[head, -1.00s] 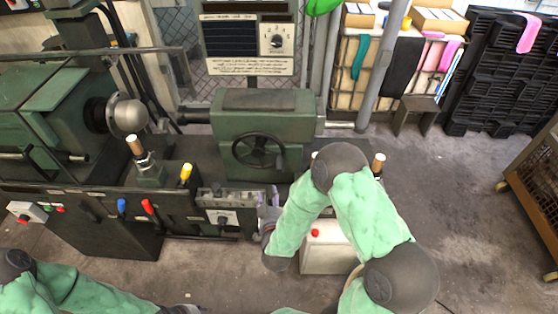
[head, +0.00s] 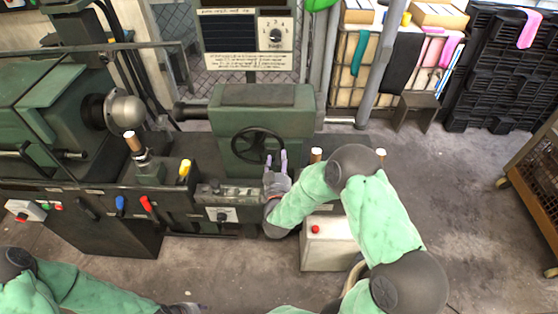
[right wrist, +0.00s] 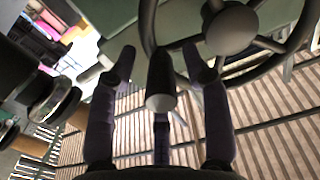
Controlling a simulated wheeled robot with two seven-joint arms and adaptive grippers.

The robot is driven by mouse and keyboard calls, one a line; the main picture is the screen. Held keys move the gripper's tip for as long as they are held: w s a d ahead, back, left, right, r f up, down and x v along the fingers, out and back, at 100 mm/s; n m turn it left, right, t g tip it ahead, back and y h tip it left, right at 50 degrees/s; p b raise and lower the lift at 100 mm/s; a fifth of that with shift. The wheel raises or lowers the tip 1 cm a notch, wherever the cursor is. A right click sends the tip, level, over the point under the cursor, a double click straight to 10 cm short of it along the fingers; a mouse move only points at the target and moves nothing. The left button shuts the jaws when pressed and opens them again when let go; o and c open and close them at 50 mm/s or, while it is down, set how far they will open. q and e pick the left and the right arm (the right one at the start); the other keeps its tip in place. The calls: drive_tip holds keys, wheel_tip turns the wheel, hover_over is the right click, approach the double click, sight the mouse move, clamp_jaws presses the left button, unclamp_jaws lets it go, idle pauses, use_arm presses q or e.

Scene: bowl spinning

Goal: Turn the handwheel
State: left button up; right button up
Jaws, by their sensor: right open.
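The dark handwheel (head: 258,146) is on the front of the green machine housing (head: 225,122) in the head view. In the right wrist view its round hub (right wrist: 232,30), spokes and rim fill the top right. A dark handle knob (right wrist: 161,90) sticks out from the wheel towards the camera. My right gripper (head: 276,161) is open at the wheel's lower right edge.
A pale box with a red button (head: 316,229) stands below my right arm. Open floor (head: 470,200) lies to the right.

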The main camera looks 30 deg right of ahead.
drive_tip(key=shift+w+d, duration=0.4)
drive_tip(key=shift+w, duration=0.2)
clamp_jaws()
